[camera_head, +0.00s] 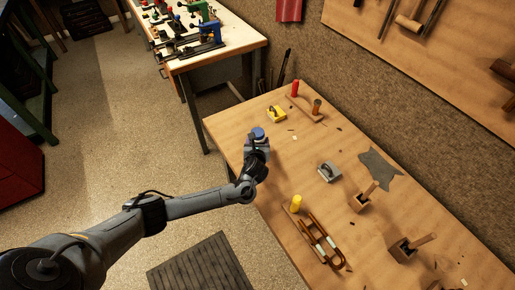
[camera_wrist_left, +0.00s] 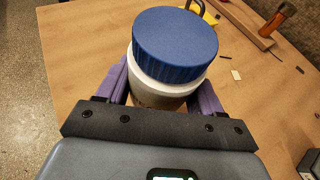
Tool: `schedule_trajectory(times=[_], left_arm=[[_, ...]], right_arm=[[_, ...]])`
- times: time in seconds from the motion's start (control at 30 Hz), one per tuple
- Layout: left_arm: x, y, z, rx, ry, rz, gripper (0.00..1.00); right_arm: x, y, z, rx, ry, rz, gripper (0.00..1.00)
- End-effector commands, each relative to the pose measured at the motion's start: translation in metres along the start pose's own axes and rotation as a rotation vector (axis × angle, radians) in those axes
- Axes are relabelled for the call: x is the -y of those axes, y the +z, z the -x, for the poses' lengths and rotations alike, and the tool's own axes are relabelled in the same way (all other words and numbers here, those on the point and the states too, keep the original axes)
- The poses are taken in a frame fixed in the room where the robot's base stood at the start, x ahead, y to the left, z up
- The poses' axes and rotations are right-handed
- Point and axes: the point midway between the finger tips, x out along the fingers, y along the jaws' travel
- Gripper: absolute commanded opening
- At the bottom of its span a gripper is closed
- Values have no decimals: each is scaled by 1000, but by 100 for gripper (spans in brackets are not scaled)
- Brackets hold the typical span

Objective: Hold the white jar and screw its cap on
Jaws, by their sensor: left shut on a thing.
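The white jar (camera_wrist_left: 160,91) is in the left wrist view, held between the purple-padded fingers of my left gripper (camera_wrist_left: 162,95). Its ribbed blue cap (camera_wrist_left: 175,42) sits on top of the jar; I cannot tell how tightly it is seated. In the head view the blue cap (camera_head: 258,132) shows at the end of my left arm, over the left edge of the wooden bench (camera_head: 300,160). The left gripper (camera_head: 257,146) is small there, and the jar body is mostly hidden by it. My right gripper is in neither view.
A yellow block tool (camera_head: 277,114) and a rack with red and brown handles (camera_head: 305,107) stand behind the jar. A grey block (camera_head: 329,171), a yellow cylinder (camera_head: 296,203) and looped brass tubing (camera_head: 325,244) lie nearer. A second workbench (camera_head: 230,45) stands at the back.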

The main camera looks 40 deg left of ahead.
Motion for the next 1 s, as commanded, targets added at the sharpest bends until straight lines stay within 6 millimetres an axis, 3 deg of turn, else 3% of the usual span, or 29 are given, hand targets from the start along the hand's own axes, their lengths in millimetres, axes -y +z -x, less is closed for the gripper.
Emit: schedule_trajectory(times=[0.3, 0.73, 0.77, 0.9, 1.0], left_arm=[[0, -35, -14, -2, 0, -1, 0], [0, -37, -15, 0, -1, 0, 0], [0, -37, -15, -1, -1, 0, 71], [0, -37, -15, -1, -1, 0, 92], [0, -37, -15, -1, -1, -1, 92]], right_arm=[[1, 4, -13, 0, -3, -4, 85], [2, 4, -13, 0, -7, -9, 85], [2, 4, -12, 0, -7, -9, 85], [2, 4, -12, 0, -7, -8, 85], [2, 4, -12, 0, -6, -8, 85]])
